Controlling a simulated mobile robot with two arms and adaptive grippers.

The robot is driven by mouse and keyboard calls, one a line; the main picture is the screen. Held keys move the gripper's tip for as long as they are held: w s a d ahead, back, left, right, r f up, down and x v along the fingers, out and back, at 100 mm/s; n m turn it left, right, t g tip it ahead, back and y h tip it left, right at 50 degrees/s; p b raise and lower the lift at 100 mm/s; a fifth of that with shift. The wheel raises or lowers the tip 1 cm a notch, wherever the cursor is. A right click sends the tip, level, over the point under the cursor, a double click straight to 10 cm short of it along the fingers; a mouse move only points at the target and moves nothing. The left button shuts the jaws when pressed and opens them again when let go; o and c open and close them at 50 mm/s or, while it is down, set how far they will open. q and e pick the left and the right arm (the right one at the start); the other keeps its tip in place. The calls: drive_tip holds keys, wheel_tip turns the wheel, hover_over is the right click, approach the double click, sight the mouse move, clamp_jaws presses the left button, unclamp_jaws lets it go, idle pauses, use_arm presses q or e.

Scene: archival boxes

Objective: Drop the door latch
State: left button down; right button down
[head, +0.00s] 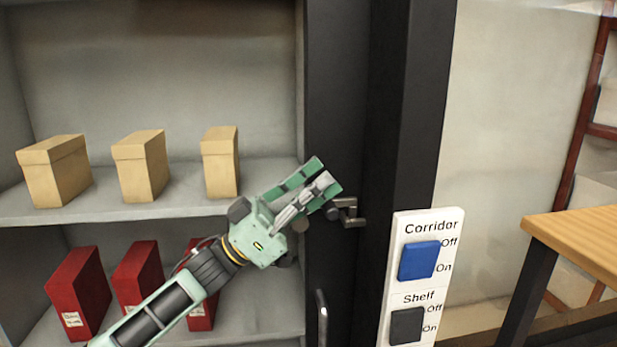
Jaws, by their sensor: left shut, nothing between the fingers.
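The door latch (347,211) is a small grey metal piece on the dark door frame, right of the shelves. My left gripper (325,178) is green and grey, shut and empty. Its fingertips are just above and left of the latch in the picture; I cannot tell whether they touch it. The gripper hides part of the dark door edge (335,100) and perhaps the latch's left end. A vertical grey handle (322,318) sits lower on the dark door. My right gripper is not in view.
Tan boxes (140,165) stand on the upper shelf (110,208), red boxes (78,292) below. A white switch panel (430,222) with a blue Corridor switch (418,260) and dark Shelf switch (407,325) is right of the latch. A wooden table (580,235) stands at right.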

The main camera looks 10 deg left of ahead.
use_arm(q)
drive_tip(key=shift+d+f+y, duration=0.1)
drive_tip(key=shift+d+y, duration=0.1)
drive_tip(key=shift+y, duration=0.1)
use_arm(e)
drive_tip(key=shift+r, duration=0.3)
